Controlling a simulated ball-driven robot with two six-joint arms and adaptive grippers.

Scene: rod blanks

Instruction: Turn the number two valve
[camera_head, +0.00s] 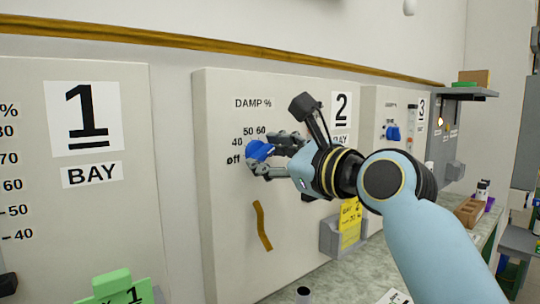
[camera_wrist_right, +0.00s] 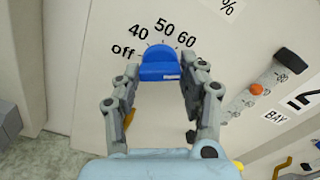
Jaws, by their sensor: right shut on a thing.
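The number two valve is a blue knob (camera_head: 260,151) on the cream bay 2 panel (camera_head: 225,220), under the words "DAMP %". A black "2" sign (camera_head: 341,108) is to its right. My right gripper (camera_head: 266,156) is shut on the knob. In the right wrist view the knob (camera_wrist_right: 160,62) sits between the two fingertips (camera_wrist_right: 160,76), with off, 40, 50 and 60 printed around its upper side. I cannot tell exactly which mark it points at. The fingers hide part of the dial in the head view. My left gripper is not in view.
The bay 1 panel (camera_head: 60,210) is at left, with a green card (camera_head: 118,288) low in front. Bay 3 has another blue knob (camera_head: 392,133). A grey holder with a yellow card (camera_head: 350,222) is below my right wrist. In the right wrist view a slider (camera_wrist_right: 290,63) is beside my fingers.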

